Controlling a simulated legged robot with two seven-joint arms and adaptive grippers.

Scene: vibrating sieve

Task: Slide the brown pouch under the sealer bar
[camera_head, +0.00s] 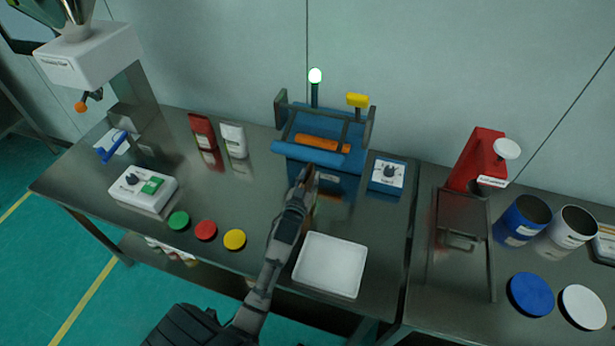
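The blue sealer (325,182) stands at the back middle of the steel table, with an orange bar (322,143) across its top and a blue roll along its front. My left gripper (307,178) is at the sealer's front, just below the blue roll. A narrow brown sliver at its fingertips looks like the brown pouch (312,174), seen nearly edge-on and mostly hidden by the gripper. The gripper appears shut on it. I cannot tell whether the pouch reaches under the bar. My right gripper is not in view.
A white tray (329,265) lies right of my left arm. A dial box (387,174) stands right of the sealer. Red (203,138) and white (233,140) pouches stand to its left. Coloured lids (205,230) lie near the front edge. A red press (474,160) stands farther right.

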